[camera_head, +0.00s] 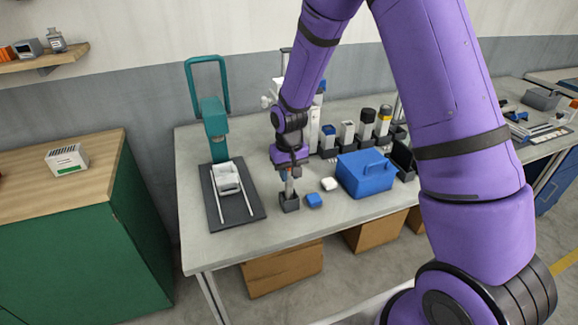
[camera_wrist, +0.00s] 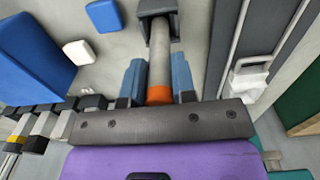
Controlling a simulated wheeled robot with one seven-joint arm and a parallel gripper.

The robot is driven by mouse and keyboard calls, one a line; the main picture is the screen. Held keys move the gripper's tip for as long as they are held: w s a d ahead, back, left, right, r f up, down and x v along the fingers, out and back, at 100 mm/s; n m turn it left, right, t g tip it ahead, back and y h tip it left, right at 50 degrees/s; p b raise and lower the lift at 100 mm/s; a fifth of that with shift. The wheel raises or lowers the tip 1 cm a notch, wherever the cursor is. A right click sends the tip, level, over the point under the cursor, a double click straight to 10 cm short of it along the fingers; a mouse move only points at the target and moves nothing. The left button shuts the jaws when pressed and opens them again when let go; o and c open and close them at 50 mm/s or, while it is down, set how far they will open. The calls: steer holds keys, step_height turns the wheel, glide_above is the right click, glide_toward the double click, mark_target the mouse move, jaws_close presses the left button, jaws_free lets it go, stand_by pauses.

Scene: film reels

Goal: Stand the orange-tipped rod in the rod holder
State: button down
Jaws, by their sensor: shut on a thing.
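The orange-tipped rod (camera_wrist: 160,48) is grey, with its orange end (camera_wrist: 159,84) close to my gripper's palm. My gripper (camera_wrist: 157,68) is shut on it, with a blue-grey finger on each side. In the head view, my gripper (camera_head: 289,174) points down over the table and the rod (camera_head: 289,187) looks upright below it. The rod holder (camera_head: 289,204) is a small dark square block directly under the rod. It also shows at the top of the wrist view (camera_wrist: 157,5). The rod's lower end meets the holder's opening; how deep it sits cannot be told.
A small blue block (camera_head: 314,200) lies just right of the holder, with a white block (camera_head: 329,184) behind it. A blue toolbox (camera_head: 366,176) stands farther right. A teal press (camera_head: 214,125) on a dark base stands left. The table's front strip is clear.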

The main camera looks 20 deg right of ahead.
steer(key=shift+f, duration=0.45)
steer(key=shift+f, duration=0.65)
stand_by(1.2)
steer(key=c, duration=1.2)
jaws_free()
steer(key=shift+r, duration=0.1)
steer(key=shift+r, duration=5.4)
